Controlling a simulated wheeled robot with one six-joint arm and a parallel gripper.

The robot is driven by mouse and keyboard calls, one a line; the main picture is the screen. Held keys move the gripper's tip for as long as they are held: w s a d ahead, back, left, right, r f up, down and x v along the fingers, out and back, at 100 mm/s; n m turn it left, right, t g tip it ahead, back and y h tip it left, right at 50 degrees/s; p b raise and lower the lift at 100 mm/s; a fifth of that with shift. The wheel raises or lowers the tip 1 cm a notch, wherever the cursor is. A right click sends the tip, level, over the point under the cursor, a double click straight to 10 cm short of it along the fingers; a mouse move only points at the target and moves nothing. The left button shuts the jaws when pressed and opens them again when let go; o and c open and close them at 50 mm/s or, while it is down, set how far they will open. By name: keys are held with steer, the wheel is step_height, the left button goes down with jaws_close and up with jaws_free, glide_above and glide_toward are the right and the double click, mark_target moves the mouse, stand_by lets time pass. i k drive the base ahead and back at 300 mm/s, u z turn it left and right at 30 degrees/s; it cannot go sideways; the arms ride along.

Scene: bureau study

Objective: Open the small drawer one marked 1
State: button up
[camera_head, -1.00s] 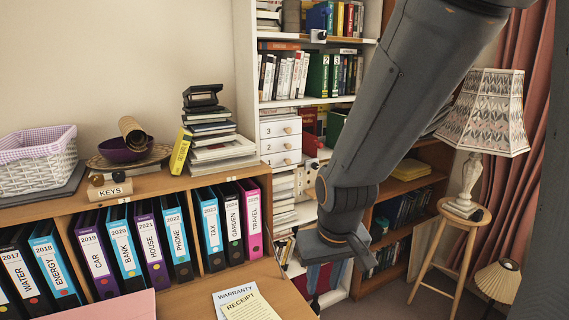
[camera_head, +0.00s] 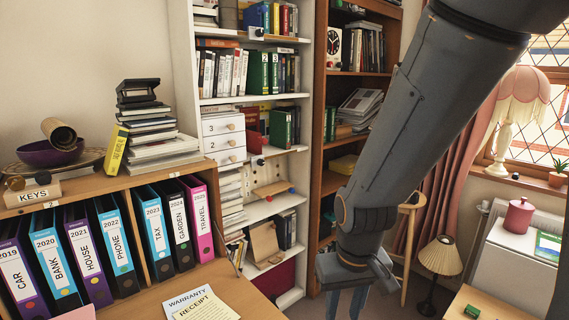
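A small white drawer unit (camera_head: 221,135) with several stacked drawers and round knobs sits on a shelf of the white bookcase, left of centre. Its drawers look shut. The numerals on their fronts are small, and I cannot surely tell which is marked 1. My gripper (camera_head: 346,310) hangs at the lower end of my arm, low and to the right of the drawer unit, well apart from it. Its two bluish fingers point down with a gap between them, and nothing shows in it.
A wooden cabinet with upright binders (camera_head: 120,240) fills the lower left; a desk top with papers (camera_head: 200,304) is in front of it. A brown bookcase (camera_head: 322,100) stands right of the white one. At the right are a floor lamp (camera_head: 441,255) and a table (camera_head: 490,305).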

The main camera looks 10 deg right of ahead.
mark_target(223, 158)
steer(key=z, duration=0.2)
steer(key=i, duration=1.2)
steer(key=u, duration=0.5)
